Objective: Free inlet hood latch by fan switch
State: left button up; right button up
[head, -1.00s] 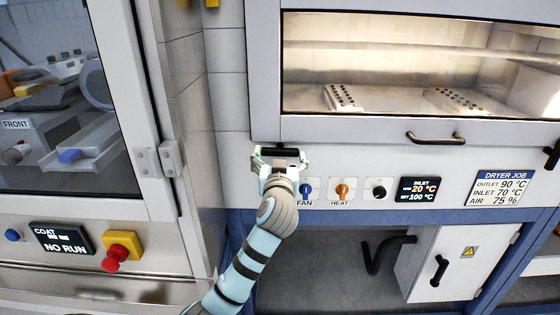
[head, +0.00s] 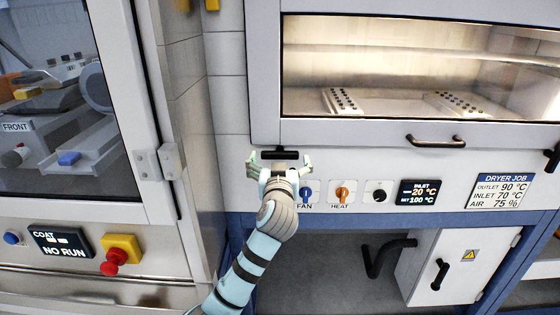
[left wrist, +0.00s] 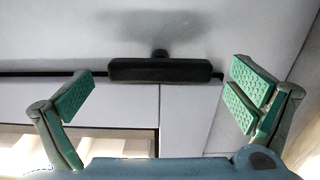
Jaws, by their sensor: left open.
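In the left wrist view the latch (left wrist: 160,71) is level, on a short stem. My left gripper (head: 280,162) is open at the latch, with one finger to each side of it. In the left wrist view the green finger pads of the left gripper (left wrist: 163,88) stand apart from both ends of the bar. Touch is not visible. My right gripper is out of view.
The hood's window frame (head: 350,130) has a dark handle (head: 435,141). An orange heat switch (head: 342,192), a black knob (head: 379,192) and a display (head: 419,193) line the panel. A coater cabinet with a red stop button (head: 115,258) stands at left.

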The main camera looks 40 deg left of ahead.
pick_arm(q)
jog(key=shift+s, duration=0.1)
jog(key=v, duration=1.2)
